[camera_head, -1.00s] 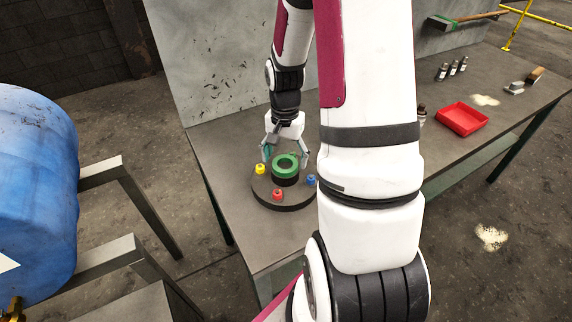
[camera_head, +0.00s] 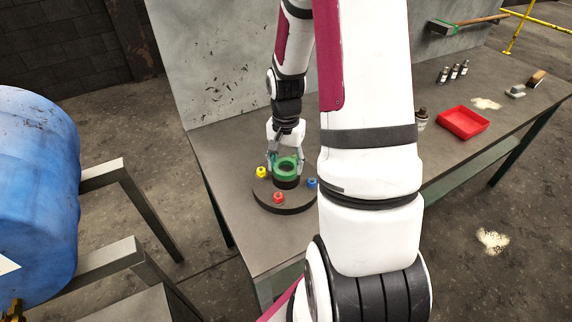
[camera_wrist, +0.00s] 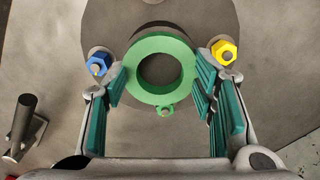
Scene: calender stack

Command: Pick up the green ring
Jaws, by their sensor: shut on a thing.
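The green ring (camera_head: 287,168) sits on top of a dark cylinder (camera_head: 286,183) at the middle of a round dark base (camera_head: 288,207) on the table. In the wrist view my gripper (camera_wrist: 163,80) has both pads against the ring's outer edge. The ring looks level. Whether it touches the cylinder below cannot be told.
Around the base stand a yellow nut (camera_head: 261,172), a red nut (camera_head: 278,197) and a blue nut (camera_head: 311,183). A grey panel (camera_head: 215,60) stands behind the table.

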